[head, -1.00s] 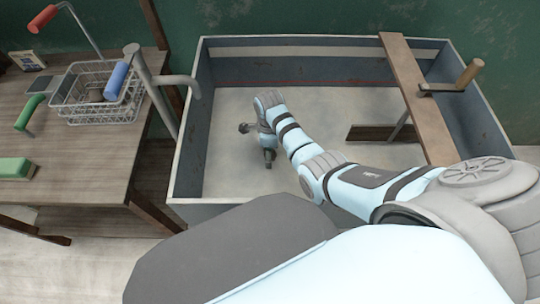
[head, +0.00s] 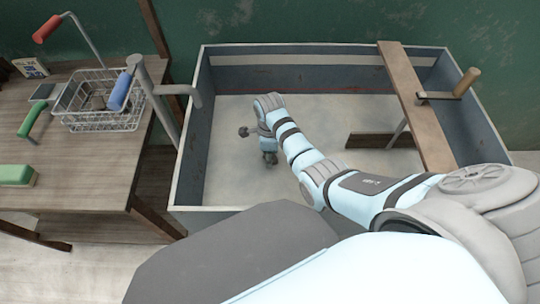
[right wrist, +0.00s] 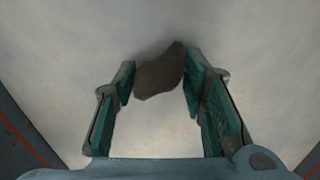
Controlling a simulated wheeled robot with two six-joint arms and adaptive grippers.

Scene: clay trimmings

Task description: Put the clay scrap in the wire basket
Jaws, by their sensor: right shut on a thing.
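The clay scrap is a dark brown, irregular lump (right wrist: 160,75) between the fingertips of my right gripper (right wrist: 159,80) in the right wrist view. The gripper is shut on it, over a pale floor. In the head view my right gripper (head: 269,157) points down inside the large bin; the scrap cannot be made out there. The wire basket (head: 88,125) stands on the wooden table at the left, outside the bin, well to the left of the gripper. My left gripper is not in view.
The blue-grey bin's wall (head: 190,140) and a grey post with a bent pipe (head: 155,95) stand between gripper and basket. A blue handle (head: 120,91) overlaps the basket. A plank (head: 415,105) crosses the bin at right.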

